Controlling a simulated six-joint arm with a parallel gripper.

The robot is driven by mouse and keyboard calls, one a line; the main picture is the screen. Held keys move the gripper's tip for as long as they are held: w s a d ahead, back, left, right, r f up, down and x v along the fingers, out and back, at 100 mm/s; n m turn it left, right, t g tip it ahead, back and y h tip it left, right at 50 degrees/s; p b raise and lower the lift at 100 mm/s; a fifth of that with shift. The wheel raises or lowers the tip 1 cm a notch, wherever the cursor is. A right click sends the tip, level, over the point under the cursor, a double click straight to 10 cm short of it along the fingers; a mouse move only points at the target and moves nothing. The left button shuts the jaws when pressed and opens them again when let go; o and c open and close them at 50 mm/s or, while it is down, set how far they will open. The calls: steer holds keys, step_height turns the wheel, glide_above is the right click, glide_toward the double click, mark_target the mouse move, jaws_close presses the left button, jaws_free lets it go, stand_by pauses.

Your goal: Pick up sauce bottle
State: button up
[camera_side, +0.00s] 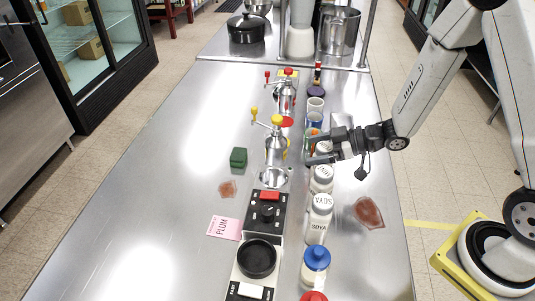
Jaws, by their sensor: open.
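Several white bottles stand in a row along the right-centre of the steel counter. A bottle labelled "VADS" (321,203) stands in front of my gripper, and one labelled "SOYA" (316,229) is nearer the camera. Another white bottle (321,180) stands just in front of the fingers. My gripper (312,150) is open and reaches in from the right, low over the row. A white bottle (323,147) shows between or just behind its fingers; I cannot tell which. Its lower part is hidden. Which bottle is the sauce bottle is not clear.
A blue-capped bottle (316,258) and a red-capped one (313,297) stand at the front. A reddish spill (368,212) lies right. The counter's left side is clear.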

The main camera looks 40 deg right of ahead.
jaws_close()
steer(key=shift+r, duration=0.15)
stand_by(0.4)
steer(key=shift+r, duration=4.9)
